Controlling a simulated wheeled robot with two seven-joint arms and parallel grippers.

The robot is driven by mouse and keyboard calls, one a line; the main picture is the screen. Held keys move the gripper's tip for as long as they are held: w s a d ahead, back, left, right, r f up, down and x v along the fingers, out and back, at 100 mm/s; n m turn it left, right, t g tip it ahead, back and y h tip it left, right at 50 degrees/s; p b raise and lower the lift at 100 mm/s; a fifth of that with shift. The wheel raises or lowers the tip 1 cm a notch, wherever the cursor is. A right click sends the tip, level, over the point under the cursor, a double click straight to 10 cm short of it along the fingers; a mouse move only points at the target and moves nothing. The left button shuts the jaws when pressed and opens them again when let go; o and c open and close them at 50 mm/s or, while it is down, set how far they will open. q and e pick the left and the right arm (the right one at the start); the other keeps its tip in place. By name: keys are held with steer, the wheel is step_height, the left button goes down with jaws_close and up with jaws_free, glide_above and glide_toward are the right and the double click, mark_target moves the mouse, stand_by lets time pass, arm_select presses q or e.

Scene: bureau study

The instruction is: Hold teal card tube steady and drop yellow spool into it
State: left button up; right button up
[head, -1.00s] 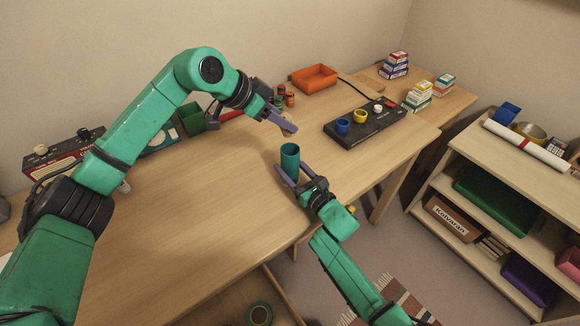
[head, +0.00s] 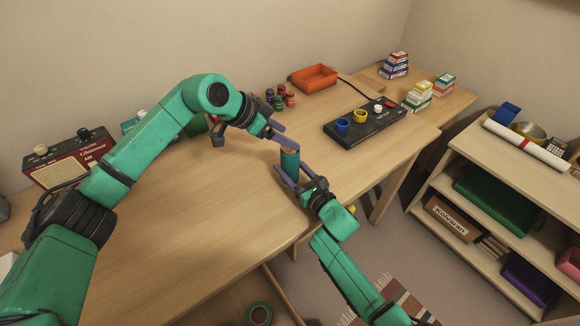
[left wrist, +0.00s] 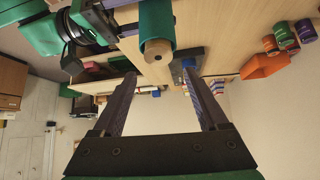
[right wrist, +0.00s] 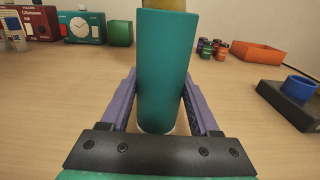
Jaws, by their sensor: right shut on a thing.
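The teal card tube (head: 290,163) stands upright near the desk's right front edge. My right gripper (head: 287,179) is shut on it low down; in the right wrist view the tube (right wrist: 163,75) fills the space between the fingers. The yellow spool (right wrist: 170,4) shows at the tube's top, cut off by the frame edge. In the left wrist view the spool's tan end (left wrist: 157,49) sits at the tube's mouth; how deep it sits is unclear. My left gripper (left wrist: 160,72) is open, its fingers apart on either side of the spool, clear of it.
A black panel (head: 365,128) with blue, yellow and white round parts lies right of the tube. A red radio (head: 70,158) is at the left. The desk's middle is clear.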

arm_select(q)
steer(key=v, duration=1.2)
steer(key=shift+s, duration=0.1)
arm_select(e)
steer(key=o, duration=1.4)
steer(key=shift+o, duration=0.2)
steer(key=v, duration=1.2)
